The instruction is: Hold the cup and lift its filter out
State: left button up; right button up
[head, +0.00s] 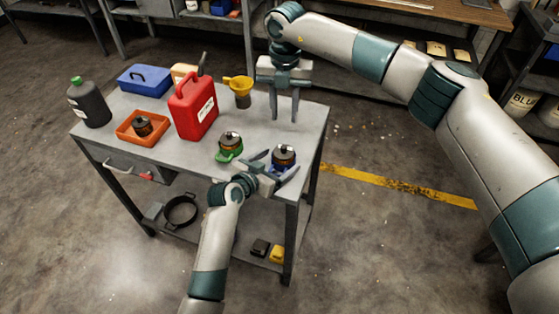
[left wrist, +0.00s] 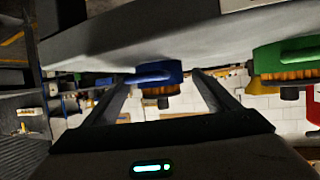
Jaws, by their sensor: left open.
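A blue cup (head: 288,169) stands near the table's right front corner. A dark-topped filter (head: 284,155) with a brown band sits in it. My left gripper (head: 275,163) is open, its fingers spread at the cup's near side. In the left wrist view, which is upside down, the blue cup (left wrist: 163,74) and the filter's pleated brown band (left wrist: 160,90) show between the open fingers (left wrist: 160,82); I cannot tell whether they touch. My right gripper (head: 284,118) is open and empty, pointing down behind the cup near the table's right edge.
A green cup (head: 229,157) with a similar filter stands just left of the blue one. A yellow funnel (head: 241,84), red can (head: 194,105), orange tray (head: 126,136), dark bottle (head: 88,104) and blue box (head: 144,80) occupy the table's back and left.

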pick_arm(q)
jog(key=shift+w+d+f, duration=0.25)
jog(key=shift+w+d, duration=0.1)
jog(key=shift+w, duration=0.1)
jog(key=c, duration=1.2)
jog(key=shift+o, duration=0.2)
pick_arm(e)
jog(key=shift+o, duration=0.4)
notch_tip(320, 180, down, 2)
jog(key=m, duration=1)
jog(key=shift+f+m, duration=0.15)
jog(key=shift+m, duration=0.15)
